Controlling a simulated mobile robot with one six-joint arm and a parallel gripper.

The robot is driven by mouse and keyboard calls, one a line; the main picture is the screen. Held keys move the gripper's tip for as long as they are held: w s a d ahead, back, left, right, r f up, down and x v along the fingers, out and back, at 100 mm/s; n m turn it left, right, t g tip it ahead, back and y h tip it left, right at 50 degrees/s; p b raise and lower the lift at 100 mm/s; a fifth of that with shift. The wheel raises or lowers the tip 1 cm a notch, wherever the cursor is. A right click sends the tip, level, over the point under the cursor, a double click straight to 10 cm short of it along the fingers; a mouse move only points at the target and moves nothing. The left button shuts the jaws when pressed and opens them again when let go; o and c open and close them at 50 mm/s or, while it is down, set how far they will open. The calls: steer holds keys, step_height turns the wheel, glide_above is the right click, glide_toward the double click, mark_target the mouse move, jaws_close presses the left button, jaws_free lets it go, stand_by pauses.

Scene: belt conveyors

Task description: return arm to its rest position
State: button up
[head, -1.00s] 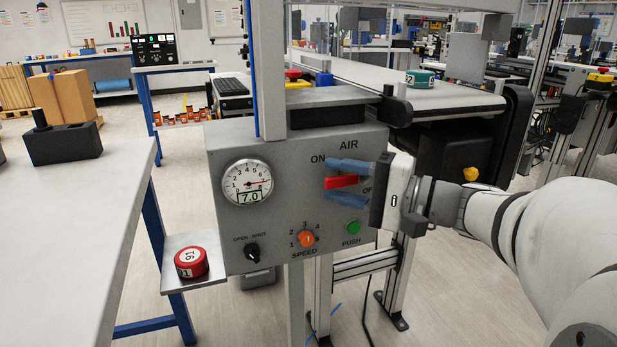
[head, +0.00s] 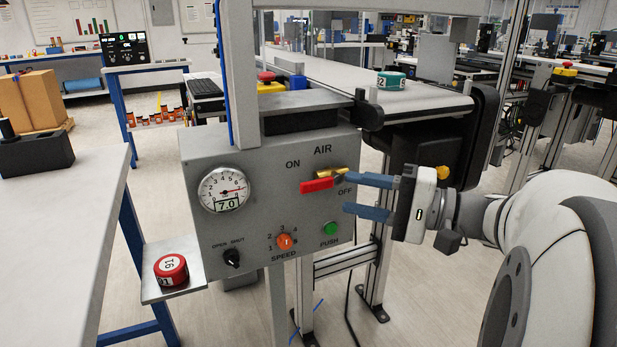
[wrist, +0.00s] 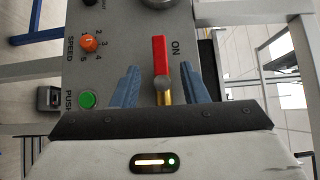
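My gripper (head: 347,195) has blue fingers and is open, a little to the right of the grey control panel (head: 262,215). Its fingers point left at the panel, near the AIR valve. In the wrist view the red handle (wrist: 159,55) shows ahead, between the two spread fingers (wrist: 163,88), with nothing gripped. My white arm comes in from the right in the head view.
The panel carries a gauge (head: 223,190) reading 7.0, an orange speed knob (head: 285,242), a green PUSH button (head: 330,228) and a black switch (head: 232,258). A red puck (head: 171,269) sits on a small shelf. A teal puck (head: 391,80) is on the conveyor (head: 350,78) behind.

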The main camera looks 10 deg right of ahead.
steer(key=s+a+r+n+g+h+p, duration=0.2)
steer(key=s+a+r+g+h+p, duration=0.4)
steer(key=p, duration=1.3)
steer(key=s+d+r+n+h+p, duration=0.3)
steer(key=r+h+p, duration=0.5)
steer(key=p, duration=0.7)
steer(key=shift+s+d+n+g+h, duration=0.4)
steer(key=shift+d+n+h, duration=0.3)
steer(key=shift+h, duration=0.1)
